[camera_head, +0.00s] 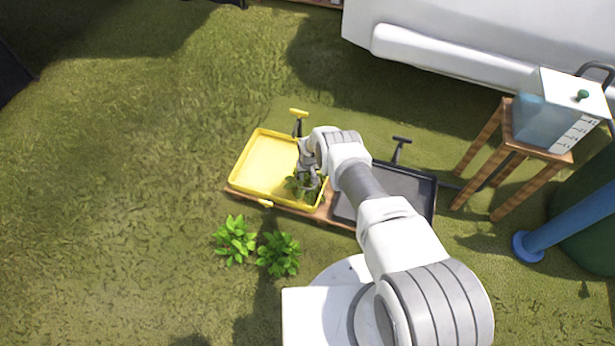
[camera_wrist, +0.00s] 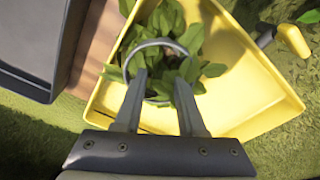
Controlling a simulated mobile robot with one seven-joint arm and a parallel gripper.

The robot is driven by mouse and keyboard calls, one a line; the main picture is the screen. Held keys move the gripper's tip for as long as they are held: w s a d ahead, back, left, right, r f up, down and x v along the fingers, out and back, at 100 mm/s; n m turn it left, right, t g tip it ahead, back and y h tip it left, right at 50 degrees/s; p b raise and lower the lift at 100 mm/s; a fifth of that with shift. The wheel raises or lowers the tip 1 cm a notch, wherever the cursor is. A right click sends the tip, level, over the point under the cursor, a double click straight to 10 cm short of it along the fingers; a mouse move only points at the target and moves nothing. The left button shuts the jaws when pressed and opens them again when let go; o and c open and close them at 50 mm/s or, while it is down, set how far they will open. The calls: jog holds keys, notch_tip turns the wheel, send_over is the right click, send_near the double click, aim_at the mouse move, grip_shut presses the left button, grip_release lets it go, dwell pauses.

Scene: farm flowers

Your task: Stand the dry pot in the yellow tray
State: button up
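The yellow tray (camera_head: 262,160) sits left of a dark tray, and it also shows in the wrist view (camera_wrist: 262,100). A leafy green plant (camera_head: 299,186) is at the tray's right end, under my gripper (camera_head: 311,182). In the wrist view, a round grey pot rim (camera_wrist: 160,43) with leaves around it lies over the yellow tray's floor. My gripper's two fingers (camera_wrist: 160,82) are spread apart and overlap the near part of the rim. I cannot tell whether they press on the pot, or whether its base touches the tray. The soil is hidden by leaves.
The dark tray (camera_head: 426,190) stands on the same wooden board (camera_head: 324,212). Two leafy plants (camera_head: 234,240) (camera_head: 279,254) are on the grass in front. A wooden stand (camera_head: 487,150) with a water tank (camera_head: 550,115) is at right. Open grass lies left.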

jog(key=shift+r, duration=0.1)
jog(key=w+d+r+t+p, duration=0.1)
jog(key=w+r+p, duration=0.15)
jog(key=r, duration=1.45)
jog(key=w+d+r+p, duration=0.15)
jog(key=r+p, duration=0.25)
jog(key=r, duration=1.4)
jog(key=w+v, duration=0.2)
jog(key=v, duration=0.8)
jog(key=w+r+v, duration=0.1)
jog(key=w+v, duration=0.1)
jog(key=v, duration=0.8)
send_over(308, 186)
jog(key=w+d, duration=0.3)
jog(key=d, duration=0.1)
jog(key=s+d+r+m+t, duration=0.1)
jog(key=s+d+r, duration=0.1)
jog(key=s+r, duration=0.65)
jog(key=s+d+r+t, duration=0.1)
jog(key=s+d+r, duration=0.1)
jog(key=s+r, duration=0.75)
jog(key=s, duration=0.8)
jog(key=s+d+r+t, duration=0.1)
jog(key=s+r, duration=0.1)
jog(key=s, duration=0.8)
jog(key=shift+d, duration=0.3)
